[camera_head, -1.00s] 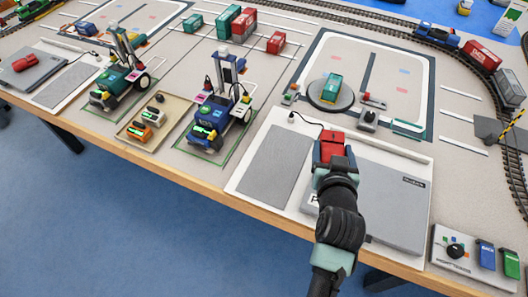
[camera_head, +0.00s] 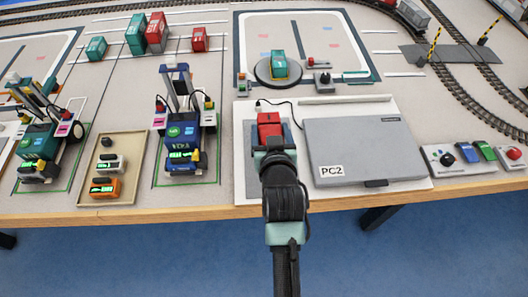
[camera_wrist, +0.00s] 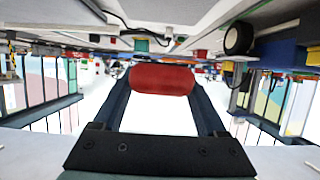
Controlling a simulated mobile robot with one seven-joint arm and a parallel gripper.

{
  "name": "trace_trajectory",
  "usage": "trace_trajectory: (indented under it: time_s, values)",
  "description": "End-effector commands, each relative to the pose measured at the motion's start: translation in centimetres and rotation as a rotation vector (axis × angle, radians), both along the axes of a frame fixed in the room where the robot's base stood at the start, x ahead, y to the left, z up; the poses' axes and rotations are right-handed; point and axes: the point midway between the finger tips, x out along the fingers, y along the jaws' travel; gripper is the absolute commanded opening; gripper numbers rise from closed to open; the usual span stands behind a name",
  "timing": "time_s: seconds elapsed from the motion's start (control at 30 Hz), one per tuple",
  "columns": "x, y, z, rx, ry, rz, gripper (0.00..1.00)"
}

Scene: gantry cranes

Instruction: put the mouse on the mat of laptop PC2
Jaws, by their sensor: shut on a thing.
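My gripper (camera_head: 269,140) is shut on the red mouse (camera_head: 268,122). The mouse also shows between the two fingers in the wrist view (camera_wrist: 162,79). In the head view, gripper and mouse appear over the grey mat (camera_head: 252,182), left of the closed grey laptop PC2 (camera_head: 355,145). My arm and the mouse hide much of the mat. I cannot tell how high the mouse is above the mat or whether it touches it.
A white board (camera_head: 243,125) carries the mat and laptop. A black cable (camera_head: 283,102) runs behind the mouse. A blue vehicle (camera_head: 184,145) with a gantry stands to the left, beside a tray (camera_head: 131,150). A control box (camera_head: 455,158) stands right of the laptop.

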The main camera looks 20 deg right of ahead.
Motion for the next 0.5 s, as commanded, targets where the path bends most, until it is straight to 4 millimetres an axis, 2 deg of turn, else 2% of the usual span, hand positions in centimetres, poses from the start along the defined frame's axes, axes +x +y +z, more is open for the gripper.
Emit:
trace_trajectory:
  time_s: [0.03, 0.1, 0.33, 0.5]
  values:
    - [-0.1, 0.0, -1.4, 0.002, 0.004, 0.000, 0.16]
    - [0.0, 0.0, -2.7, 0.002, 0.003, 0.000, 0.16]
    - [0.0, 0.0, -5.0, -0.001, 0.001, 0.000, 0.16]
    - [0.0, 0.0, -7.5, 0.002, 0.002, 0.001, 0.16]
